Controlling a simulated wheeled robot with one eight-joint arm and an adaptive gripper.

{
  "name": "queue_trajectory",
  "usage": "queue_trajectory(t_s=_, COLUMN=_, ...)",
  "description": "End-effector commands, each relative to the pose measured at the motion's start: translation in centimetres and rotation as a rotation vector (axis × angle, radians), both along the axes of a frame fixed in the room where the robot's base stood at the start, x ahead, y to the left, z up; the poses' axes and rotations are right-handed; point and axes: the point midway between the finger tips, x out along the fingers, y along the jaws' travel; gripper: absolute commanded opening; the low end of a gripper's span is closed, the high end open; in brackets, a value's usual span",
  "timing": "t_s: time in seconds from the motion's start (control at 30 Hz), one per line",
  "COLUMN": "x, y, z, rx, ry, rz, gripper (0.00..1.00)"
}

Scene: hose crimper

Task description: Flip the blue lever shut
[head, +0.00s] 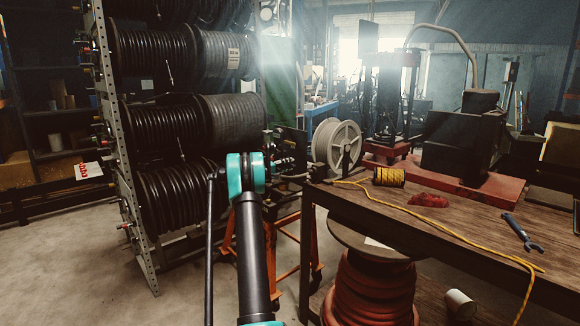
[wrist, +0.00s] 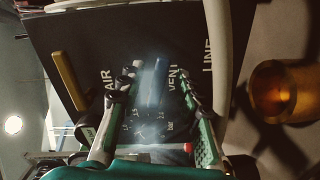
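In the wrist view a blue lever (wrist: 155,82) stands out from a dark panel (wrist: 120,35), beside the word VENT. Its length runs up and down the picture. My gripper (wrist: 160,88) is open, with one finger on each side of the lever and a gap visible on both sides. I cannot tell how far the fingertips are from the panel. In the head view my arm reaches toward the space between the hose rack and the workbench; the blue lever cannot be made out there.
A yellow lever (wrist: 68,82) sits by the word AIR, left of my gripper. A dial gauge (wrist: 146,124) shows between the fingers. A pale hose (wrist: 217,45) and a blurred brass cup (wrist: 276,92) are at right. The hose rack (head: 125,170) and workbench (head: 440,220) flank my arm.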

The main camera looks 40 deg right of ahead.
Motion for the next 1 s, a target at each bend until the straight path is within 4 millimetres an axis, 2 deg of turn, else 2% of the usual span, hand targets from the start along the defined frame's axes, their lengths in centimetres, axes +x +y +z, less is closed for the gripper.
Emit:
queue_trajectory(t_s=0.13, x=0.06, y=-1.23, z=-0.03, rx=0.0, ry=0.0, rz=-0.001, gripper=0.34)
queue_trajectory(t_s=0.47, x=0.11, y=-1.57, z=-0.01, rx=0.0, ry=0.0, rz=0.0, gripper=0.34)
queue_trajectory(t_s=0.77, x=0.1, y=-1.55, z=-0.01, rx=0.0, ry=0.0, rz=0.0, gripper=0.0)
queue_trajectory(t_s=1.0, x=0.09, y=-1.54, z=0.03, rx=-0.001, ry=0.011, rz=0.0, gripper=0.0)
